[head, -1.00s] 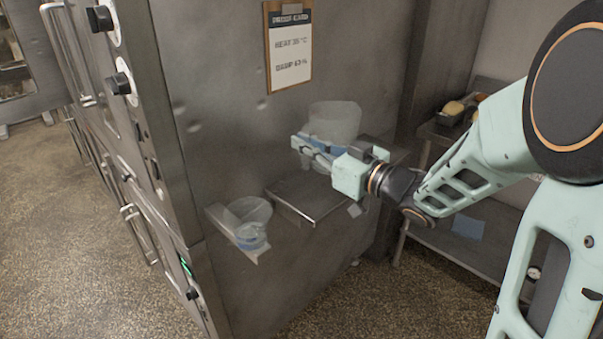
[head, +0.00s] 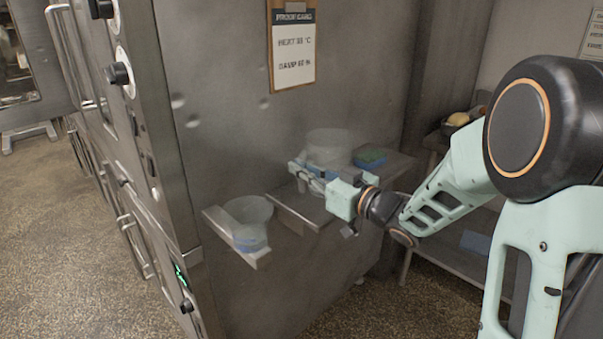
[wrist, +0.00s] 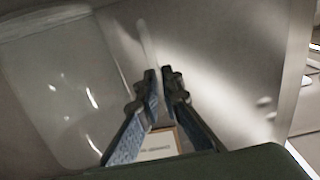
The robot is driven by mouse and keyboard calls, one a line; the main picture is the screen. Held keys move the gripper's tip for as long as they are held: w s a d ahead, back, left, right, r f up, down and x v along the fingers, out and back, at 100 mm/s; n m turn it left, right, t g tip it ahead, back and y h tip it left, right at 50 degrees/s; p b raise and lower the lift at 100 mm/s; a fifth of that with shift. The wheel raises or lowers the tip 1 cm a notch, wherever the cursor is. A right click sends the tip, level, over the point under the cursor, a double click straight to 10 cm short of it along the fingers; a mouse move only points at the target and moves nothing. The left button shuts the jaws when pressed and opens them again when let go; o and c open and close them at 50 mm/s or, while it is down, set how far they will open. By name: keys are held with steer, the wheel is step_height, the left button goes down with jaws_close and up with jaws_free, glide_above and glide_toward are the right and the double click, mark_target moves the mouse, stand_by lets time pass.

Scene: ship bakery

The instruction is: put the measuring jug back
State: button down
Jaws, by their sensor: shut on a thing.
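A clear, see-through measuring jug (head: 329,143) is at a small steel wall shelf (head: 302,209) on the side of the steel cabinet. It looks upright in the head view. My gripper (head: 300,170) is shut on it, fingers in front of the jug's lower part. In the wrist view the jug's clear body (wrist: 75,95) fills the left, and the shut fingers (wrist: 163,82) meet at a pale strip that looks like its handle. I cannot tell whether the jug's base touches the shelf.
A second clear vessel (head: 248,215) with a bluish lower part stands on a lower left bracket (head: 262,260). A blue-green sponge (head: 370,157) lies on the shelf right of the jug. A proof card (head: 293,45) hangs above. A steel table (head: 450,250) stands at right.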

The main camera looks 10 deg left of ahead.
steer(key=shift+f, duration=0.15)
steer(key=c, duration=2.1)
jaws_free()
steer(key=shift+r, duration=0.25)
steer(key=v, duration=1.2)
steer(key=shift+s, duration=0.1)
